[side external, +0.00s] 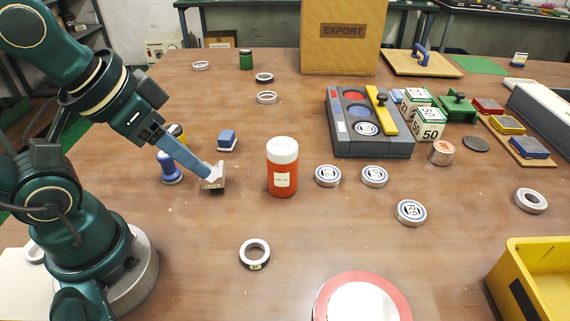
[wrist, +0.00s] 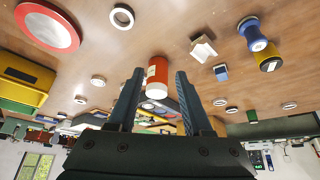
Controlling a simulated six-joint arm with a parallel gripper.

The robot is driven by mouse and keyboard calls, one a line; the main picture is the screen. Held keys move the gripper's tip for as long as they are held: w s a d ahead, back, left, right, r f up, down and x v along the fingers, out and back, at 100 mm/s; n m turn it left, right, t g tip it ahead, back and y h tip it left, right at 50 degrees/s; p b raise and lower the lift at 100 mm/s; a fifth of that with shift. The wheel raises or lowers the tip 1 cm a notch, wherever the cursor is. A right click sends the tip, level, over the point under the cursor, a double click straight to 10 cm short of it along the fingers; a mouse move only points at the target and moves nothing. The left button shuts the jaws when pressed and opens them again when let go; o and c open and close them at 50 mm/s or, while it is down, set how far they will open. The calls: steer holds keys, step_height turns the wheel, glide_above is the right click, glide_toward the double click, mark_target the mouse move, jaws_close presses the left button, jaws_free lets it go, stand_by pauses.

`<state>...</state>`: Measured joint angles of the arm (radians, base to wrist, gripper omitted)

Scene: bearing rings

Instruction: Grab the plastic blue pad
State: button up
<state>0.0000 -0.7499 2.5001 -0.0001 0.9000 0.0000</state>
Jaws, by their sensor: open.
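A flat blue pad (side external: 528,147) lies at the near end of a wooden strip on the right of the table in the side external view, beside a yellow pad (side external: 507,125) and a red pad (side external: 487,106). I cannot pick it out in the wrist view. My gripper (side external: 209,177) is far to its left, angled down over the table's left part. In the wrist view my gripper (wrist: 159,72) is open, its two dark fingers apart with nothing held between them. A small blue block with a pale base (side external: 227,141) sits behind my gripper; it also shows in the wrist view (wrist: 221,72).
A red bottle with white lid (side external: 282,168) stands right of my gripper. A small pale block (side external: 213,184) is by the fingertips. A grey tray (side external: 372,146), number blocks (side external: 428,124) and several rings lie toward the pads. A yellow bin (side external: 540,262) stands front right.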

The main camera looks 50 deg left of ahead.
steer(key=o, duration=0.5)
steer(key=shift+o, duration=0.2)
steer(key=w+d+r+n+t+h, duration=0.1)
steer(key=w+r+n+t, duration=0.15)
steer(key=w, duration=0.35)
steer(key=w+d+r+n+t, duration=0.1)
steer(key=w+r+t, duration=0.2)
steer(key=w+r, duration=0.15)
steer(key=w+a+f+n+t+y, duration=0.1)
steer(key=w+a+f+n+y, duration=0.15)
steer(key=w+a+n, duration=0.4)
steer(key=n+g+y, duration=0.3)
steer(key=g+y, duration=0.1)
steer(key=y, duration=0.5)
glide_above(226, 142)
steer(key=d, duration=0.4)
step_height(226, 142, down, 12)
steer(key=shift+m+g, duration=0.55)
steer(key=shift+m, duration=0.25)
steer(key=f, duration=0.2)
steer(key=s+f, duration=0.1)
steer(key=f, duration=0.1)
steer(key=s+f, duration=0.1)
steer(key=f, duration=0.1)
steer(key=shift+s+a+f, duration=0.1)
steer(key=shift+s+a, duration=0.1)
steer(key=shift+a, duration=0.1)
steer(key=shift+x, duration=2.5)
